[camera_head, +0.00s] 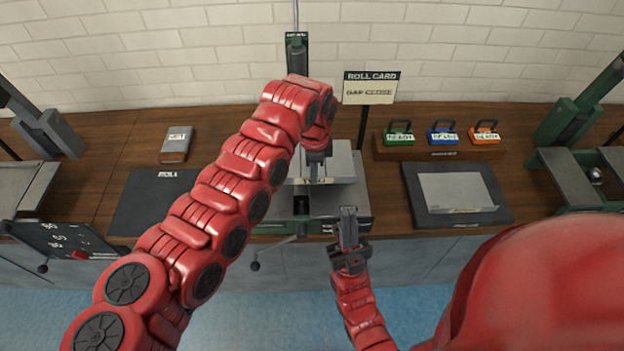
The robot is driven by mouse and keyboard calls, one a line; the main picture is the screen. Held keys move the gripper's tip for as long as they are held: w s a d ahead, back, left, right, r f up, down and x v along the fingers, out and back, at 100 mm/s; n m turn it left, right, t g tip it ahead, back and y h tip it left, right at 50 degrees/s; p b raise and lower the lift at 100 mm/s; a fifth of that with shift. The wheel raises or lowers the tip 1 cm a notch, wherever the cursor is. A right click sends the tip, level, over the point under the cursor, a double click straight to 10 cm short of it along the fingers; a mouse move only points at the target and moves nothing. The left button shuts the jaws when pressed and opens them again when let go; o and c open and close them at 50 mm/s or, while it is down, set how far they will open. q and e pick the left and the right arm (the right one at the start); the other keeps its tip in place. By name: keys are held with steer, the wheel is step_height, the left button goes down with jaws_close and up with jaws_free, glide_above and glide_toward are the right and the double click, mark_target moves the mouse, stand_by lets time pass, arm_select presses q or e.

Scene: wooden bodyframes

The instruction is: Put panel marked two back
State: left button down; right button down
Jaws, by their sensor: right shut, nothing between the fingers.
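A light grey sheet-metal panel (343,162) stands tilted on the green and grey bench machine in the middle; the lettering at its lower edge is too small and covered to read. My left gripper (317,178) points down in front of this panel; whether its fingers grip it cannot be told. My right gripper (348,212) is shut and empty, pointing up at the machine's front edge. Another light grey panel (457,188) lies on a dark mat (415,190) to the right, with a small unreadable label at its front edge.
A "ROLL CARD" sign (370,88) stands behind the machine. Green (398,134), blue (443,134) and orange (485,133) handled blocks sit on a wooden rack. A grey booklet (176,145) and an empty dark mat (150,205) lie left. Green-framed machines flank both sides.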

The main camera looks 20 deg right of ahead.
arm_select(q)
steer(key=shift+r, duration=0.9)
steer(key=shift+w+a, duration=0.1)
